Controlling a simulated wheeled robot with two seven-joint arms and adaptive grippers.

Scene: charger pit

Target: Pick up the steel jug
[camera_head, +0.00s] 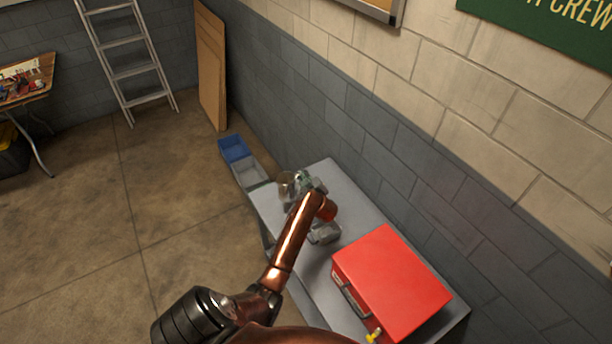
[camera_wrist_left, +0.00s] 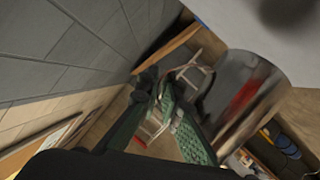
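The steel jug (camera_head: 287,184) stands at the far left end of the grey table, shiny and partly hidden by my left gripper. In the left wrist view the jug (camera_wrist_left: 243,95) is large at the right, with its thin curved handle reaching towards the fingertips. My left gripper (camera_head: 306,182) is right beside the jug, on its handle side. Its green-padded fingers (camera_wrist_left: 157,84) are apart with a gap between them. The handle is near the tips; I cannot tell whether it lies between them. My right gripper is not in view.
A red case (camera_head: 391,283) sits on the near part of the table (camera_head: 345,186). Blue (camera_head: 233,149) and grey (camera_head: 250,171) bins are beyond the table's far end. A block wall runs along the right. Open floor lies to the left.

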